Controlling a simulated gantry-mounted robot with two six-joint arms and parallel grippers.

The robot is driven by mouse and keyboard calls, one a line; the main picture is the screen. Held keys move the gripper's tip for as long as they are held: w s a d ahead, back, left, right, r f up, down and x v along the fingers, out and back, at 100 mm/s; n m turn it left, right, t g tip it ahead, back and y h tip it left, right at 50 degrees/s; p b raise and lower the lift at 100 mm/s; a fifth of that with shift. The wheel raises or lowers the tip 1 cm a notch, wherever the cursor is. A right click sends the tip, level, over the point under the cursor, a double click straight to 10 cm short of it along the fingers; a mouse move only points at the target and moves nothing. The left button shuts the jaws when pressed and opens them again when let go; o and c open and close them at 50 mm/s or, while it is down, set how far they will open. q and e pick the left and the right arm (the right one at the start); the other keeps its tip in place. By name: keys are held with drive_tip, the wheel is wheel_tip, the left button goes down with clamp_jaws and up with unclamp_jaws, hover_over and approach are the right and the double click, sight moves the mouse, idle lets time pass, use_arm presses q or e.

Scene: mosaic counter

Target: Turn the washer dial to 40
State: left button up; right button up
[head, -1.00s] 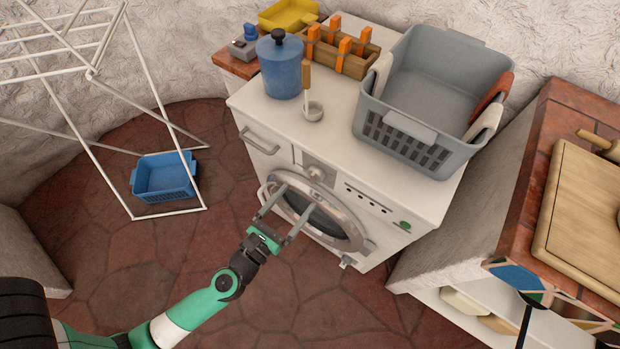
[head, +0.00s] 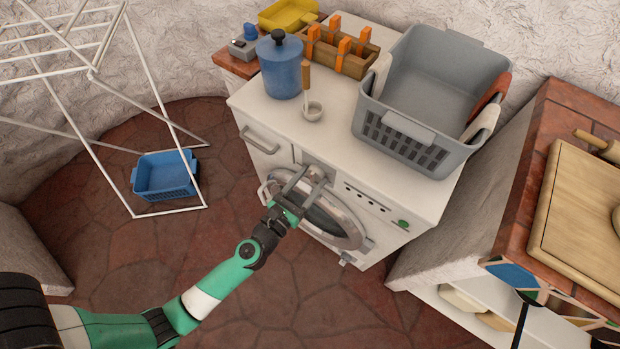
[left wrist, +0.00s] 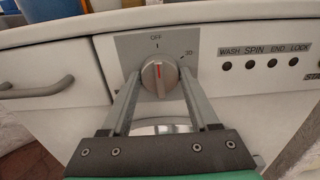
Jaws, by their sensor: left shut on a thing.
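The washer (head: 260,125) is white with a round door (head: 335,222) on its front. Its grey dial (left wrist: 159,80) sits on a grey plate in the left wrist view. The dial's red mark points up, close to the OFF label. A 30 label shows at the upper right of the dial; no 40 label is visible, and my fingers cover the lower sides of the plate. My left gripper (head: 311,176) is at the dial, shut on it with one finger on each side; the fingers also show in the left wrist view (left wrist: 158,78). My right gripper is out of view.
A grey basket (head: 410,135), a blue canister (head: 281,70), a ladle (head: 312,110) and a wooden holder (head: 340,55) stand on the washer top. A drying rack (head: 165,212) and blue crate (head: 165,177) stand left. A tiled counter (head: 530,195) is at right.

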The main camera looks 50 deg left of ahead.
use_arm(q)
drive_tip(key=c, duration=0.4)
drive_tip(key=shift+m, duration=0.3)
drive_tip(key=m+p, duration=0.1)
drive_tip(key=m, duration=0.4)
drive_tip(key=shift+r, duration=0.1)
drive_tip(key=m+p, duration=0.1)
drive_tip(key=m, duration=0.4)
drive_tip(key=shift+m+p, duration=0.3)
drive_tip(key=shift+p, duration=0.1)
drive_tip(key=m+p, duration=0.2)
drive_tip(key=m, duration=0.4)
drive_tip(key=m+p, duration=0.2)
drive_tip(key=m, duration=0.4)
drive_tip(key=shift+m, duration=0.4)
